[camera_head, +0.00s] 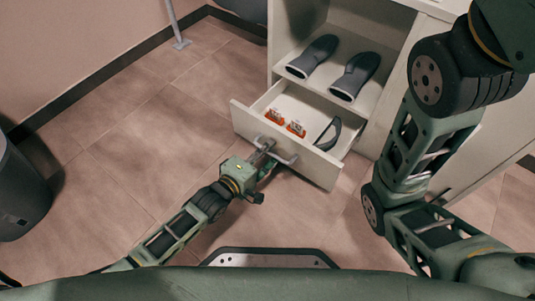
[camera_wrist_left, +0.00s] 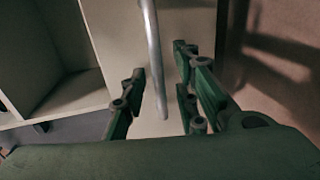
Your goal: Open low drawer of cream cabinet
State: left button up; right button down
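The cream cabinet (camera_head: 393,108) stands at the top right of the head view. Its low drawer (camera_head: 286,147) is pulled out, with its inside showing. The grey bar handle (camera_head: 283,153) is on the drawer front; it also shows in the left wrist view (camera_wrist_left: 153,50). My left gripper (camera_head: 262,152) is at the handle. In the left wrist view its fingers (camera_wrist_left: 160,100) are spread on both sides of the bar, with visible gaps, so it is open around the handle. My right arm shows at the right, but its gripper is out of view.
The drawer holds two small orange-and-white items (camera_head: 285,122) and a dark curved object (camera_head: 328,134). A pair of dark boots (camera_head: 335,66) sits on the open shelf above. A dark bin (camera_head: 20,190) stands at the far left. The tiled floor (camera_head: 130,130) left of the drawer is clear.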

pick_arm(q)
jog(key=shift+w+d, duration=0.1)
jog(key=shift+w, duration=0.05)
grip_shut()
dwell(0.6)
